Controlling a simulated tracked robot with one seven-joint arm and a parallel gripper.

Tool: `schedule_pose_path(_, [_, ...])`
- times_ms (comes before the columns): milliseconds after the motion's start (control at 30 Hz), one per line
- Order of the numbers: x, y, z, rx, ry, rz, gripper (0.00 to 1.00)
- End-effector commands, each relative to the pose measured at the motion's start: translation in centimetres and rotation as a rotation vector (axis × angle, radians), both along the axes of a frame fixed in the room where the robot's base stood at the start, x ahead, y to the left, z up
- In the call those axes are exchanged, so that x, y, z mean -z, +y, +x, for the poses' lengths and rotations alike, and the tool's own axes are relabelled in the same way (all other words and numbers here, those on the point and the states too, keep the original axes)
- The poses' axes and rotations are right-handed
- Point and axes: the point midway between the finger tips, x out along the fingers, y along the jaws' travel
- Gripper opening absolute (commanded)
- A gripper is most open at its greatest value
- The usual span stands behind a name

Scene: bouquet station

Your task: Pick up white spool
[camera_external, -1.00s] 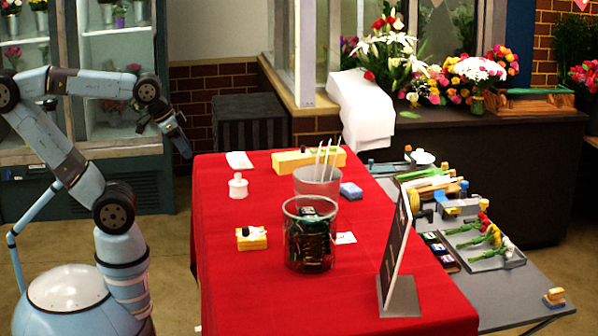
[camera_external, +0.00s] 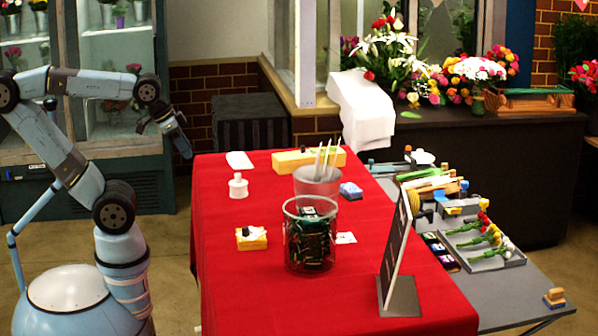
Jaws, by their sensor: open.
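The white spool (camera_external: 238,187) stands upright on the red-covered table (camera_external: 235,285), near its left edge. It looks like a small white cylinder with a narrower top. My gripper (camera_external: 184,150) hangs in the air at the table's back left corner, up and to the left of the spool and clear of it. It points down and to the right. The jaws are open and small in the picture, with nothing seen between them.
A white card (camera_external: 239,160) lies behind the spool. To the right stand a grey bucket (camera_external: 318,186), a glass jar (camera_external: 297,255), a long yellow box (camera_external: 290,161), a blue sponge (camera_external: 351,191) and a sign (camera_external: 396,248).

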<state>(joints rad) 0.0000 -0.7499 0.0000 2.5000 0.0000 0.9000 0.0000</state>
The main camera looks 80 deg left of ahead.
Motion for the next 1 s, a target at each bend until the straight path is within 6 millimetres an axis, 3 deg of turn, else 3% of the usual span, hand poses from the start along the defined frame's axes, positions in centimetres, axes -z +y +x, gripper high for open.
schedule_pose_path(133, [0.00,0.00,0.00,0.000,0.000,0.000,0.43])
schedule_pose_path(700, [0.00,0.00,0.00,0.000,0.000,0.000,0.98])
schedule_pose_path(1000, [-0.09,0.17,0.32,0.000,0.007,0.004,0.98])
